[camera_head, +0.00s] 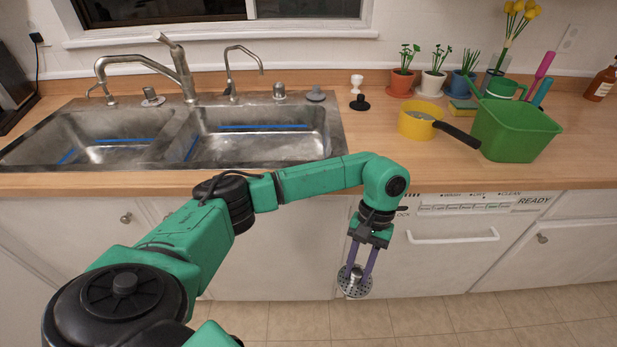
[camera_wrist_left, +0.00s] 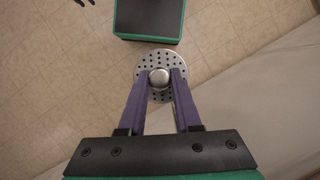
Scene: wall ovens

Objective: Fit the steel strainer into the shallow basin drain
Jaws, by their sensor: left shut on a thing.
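The steel strainer (camera_head: 354,281) is a round perforated disc with a central knob. My left gripper (camera_head: 359,264) is shut on its knob and holds it hanging in front of the cabinet fronts, below counter height. In the left wrist view the purple fingers clasp the knob (camera_wrist_left: 159,78) from both sides, with the disc beyond the fingertips. The steel double sink has a left basin (camera_head: 75,150) and a right basin (camera_head: 265,145), apart from the strainer. I cannot make out the drains or which basin is shallower. Small dark tips at the left wrist view's top edge are unclear.
Taps (camera_head: 180,70) rise behind the basins. A black stopper-like piece (camera_head: 360,102), a yellow pan (camera_head: 418,120), a green tub (camera_head: 510,130) and potted plants (camera_head: 402,80) stand right of the sink. The counter's front edge (camera_head: 480,185) lies above the strainer. The front counter is clear between sink and pan.

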